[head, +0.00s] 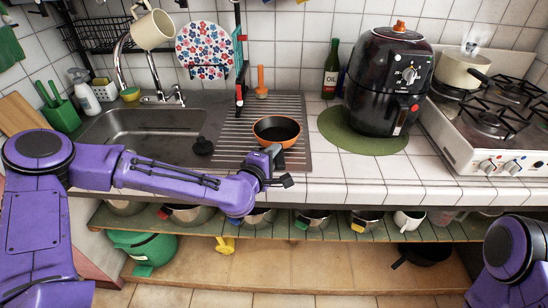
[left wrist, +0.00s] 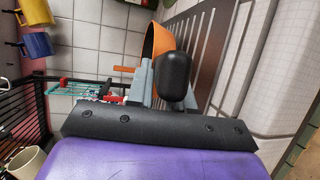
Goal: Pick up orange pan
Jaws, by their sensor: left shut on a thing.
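The orange pan (head: 278,143) has a dark inside and an orange outer wall. In the head view it sits over the ribbed drainboard, right of the sink; I cannot tell whether its base touches the board. My left gripper (head: 273,153) is at the pan's near side, shut on its handle. In the left wrist view the pan's orange wall (left wrist: 157,40) shows beyond the rounded black handle (left wrist: 174,76), which lies between the grey fingers of the left gripper (left wrist: 168,88). The gripper hides part of the handle in the head view. My right gripper is out of view.
The ribbed drainboard (head: 232,143) adjoins the sink (head: 140,128). A black air fryer (head: 385,85) stands on a green mat (head: 345,138) to the right. A dark bottle (head: 331,70) stands behind. Several pots sit on the shelf (head: 285,225) below. The tiled counter front is clear.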

